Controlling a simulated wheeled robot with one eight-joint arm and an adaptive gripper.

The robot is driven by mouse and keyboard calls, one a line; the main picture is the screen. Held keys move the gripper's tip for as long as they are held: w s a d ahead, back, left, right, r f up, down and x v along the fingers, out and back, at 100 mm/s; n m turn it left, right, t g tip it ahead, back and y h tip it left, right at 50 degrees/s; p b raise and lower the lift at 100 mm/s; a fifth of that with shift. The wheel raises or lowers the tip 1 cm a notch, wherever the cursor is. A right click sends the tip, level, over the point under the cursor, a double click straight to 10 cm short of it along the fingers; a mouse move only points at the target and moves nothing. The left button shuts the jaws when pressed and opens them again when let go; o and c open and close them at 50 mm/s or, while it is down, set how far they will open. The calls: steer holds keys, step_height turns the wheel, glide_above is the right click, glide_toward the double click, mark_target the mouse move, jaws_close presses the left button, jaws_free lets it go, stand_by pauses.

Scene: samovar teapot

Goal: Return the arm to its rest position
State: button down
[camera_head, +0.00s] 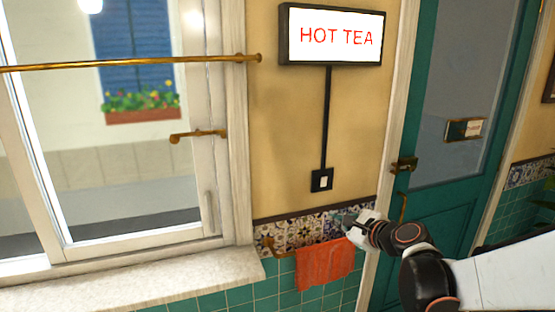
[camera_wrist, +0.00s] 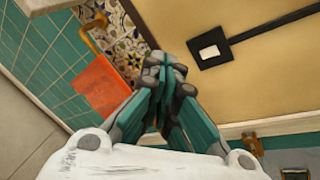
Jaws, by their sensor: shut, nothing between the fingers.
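My gripper (camera_head: 343,219) is in front of the patterned tile strip, below the wall switch and just above the right end of the orange towel. In the wrist view my gripper (camera_wrist: 167,72) has its teal fingers together, with nothing between them. My white arm reaches in from the lower right in the head view. The lit HOT TEA sign (camera_head: 335,37) hangs on the wall, with a black conduit running down to the black switch plate (camera_head: 321,180). The switch plate (camera_wrist: 210,53) also shows beyond the fingers in the wrist view.
The orange towel (camera_head: 325,265) hangs from a brass rail (camera_head: 268,247) close to my gripper. A teal door (camera_head: 430,220) with a brass handle (camera_head: 403,164) is on the right. A window with a stone sill (camera_head: 130,285) is on the left.

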steer(key=s+d+f+n+g+h, duration=0.1)
steer(key=s+n+g+h, duration=0.4)
steer(key=s+n, duration=1.7)
steer(key=s, duration=0.7)
steer(key=shift+s+d+f+n+g, duration=0.4)
